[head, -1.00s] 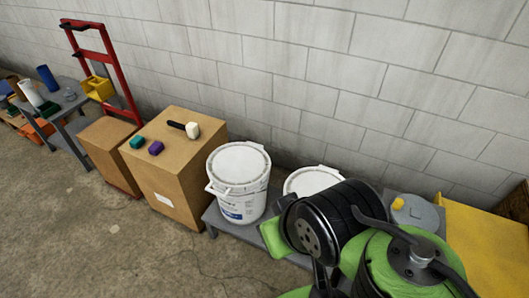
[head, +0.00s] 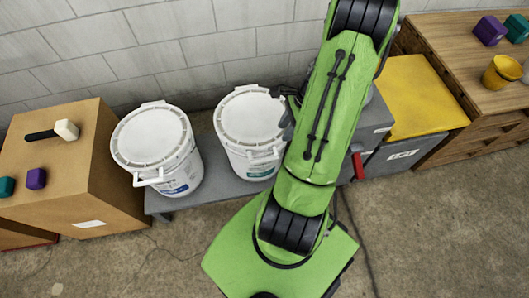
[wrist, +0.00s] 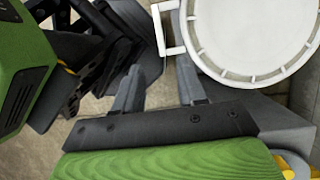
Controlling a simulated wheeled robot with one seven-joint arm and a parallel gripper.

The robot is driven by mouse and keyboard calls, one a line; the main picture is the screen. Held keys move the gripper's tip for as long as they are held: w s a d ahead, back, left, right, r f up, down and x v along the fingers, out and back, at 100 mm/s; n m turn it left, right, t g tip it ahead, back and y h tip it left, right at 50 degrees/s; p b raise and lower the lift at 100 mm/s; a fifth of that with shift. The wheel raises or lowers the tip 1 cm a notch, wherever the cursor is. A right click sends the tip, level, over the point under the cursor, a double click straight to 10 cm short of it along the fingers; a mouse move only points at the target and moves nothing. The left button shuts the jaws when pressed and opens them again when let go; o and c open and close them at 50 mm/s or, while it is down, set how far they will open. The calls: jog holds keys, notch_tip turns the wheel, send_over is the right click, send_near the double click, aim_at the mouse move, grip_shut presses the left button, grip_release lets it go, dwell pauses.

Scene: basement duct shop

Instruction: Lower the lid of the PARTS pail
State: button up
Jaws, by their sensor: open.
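Two white pails stand side by side on a low grey platform (head: 228,193). The left pail (head: 178,178) and the right pail (head: 258,165) each have a round white lid lying flat on top in the head view. Their labels are too small to read, so I cannot tell which is PARTS. My gripper (wrist: 160,88) is open and empty in the wrist view, its two fingers apart. A white pail lid (wrist: 250,30) with a white handle lies just beyond the right finger, apparently apart from it. In the head view my arm hides most of the gripper, beside the right pail.
A cardboard box (head: 105,150) with a mallet (head: 55,131) and small blocks stands left of the pails. To the right are a grey case with a yellow top (head: 425,85) and a wooden bench (head: 440,40). Open concrete floor lies in front.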

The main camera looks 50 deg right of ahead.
aim_at(265, 159)
jog(key=b+x, duration=0.5)
jog(key=x, duration=1)
jog(key=shift+a, duration=0.15)
grip_shut()
